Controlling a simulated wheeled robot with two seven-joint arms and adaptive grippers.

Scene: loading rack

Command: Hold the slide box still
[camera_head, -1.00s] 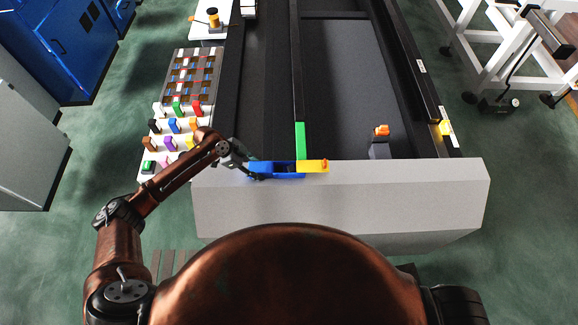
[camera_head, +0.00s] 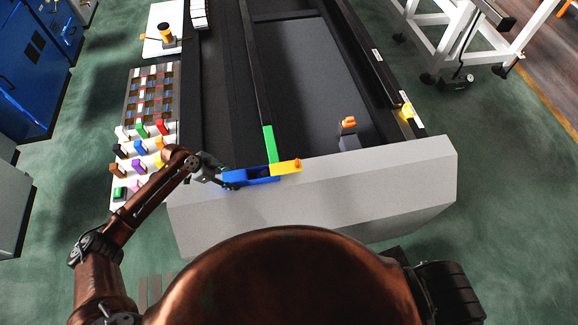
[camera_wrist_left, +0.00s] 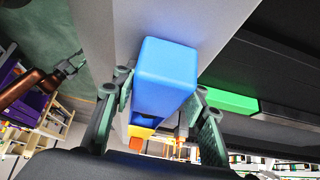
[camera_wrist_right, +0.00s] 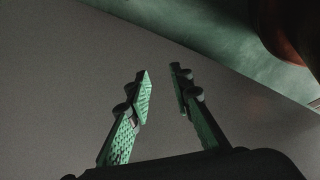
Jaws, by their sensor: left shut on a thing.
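The slide box is a blue box (camera_head: 250,177) with an open top, at the near left end of the rack's grey front face. A yellow piece (camera_head: 286,167) adjoins its right end. A green strip (camera_head: 270,145) runs back from where they meet. My left gripper (camera_head: 221,178) is shut on the blue box's left end. In the left wrist view, its fingers stand on both sides of the blue box (camera_wrist_left: 165,75). My right gripper (camera_wrist_right: 162,78) is open and empty in its wrist view, before a plain grey surface. It is hidden in the head view.
The loading rack's grey front beam (camera_head: 330,195) lies before me, with dark rails behind it. A small orange-topped piece (camera_head: 348,122) stands on the rack at right. Several coloured blocks stand on a white tray (camera_head: 118,195) at left. A white frame (camera_head: 455,20) stands at far right.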

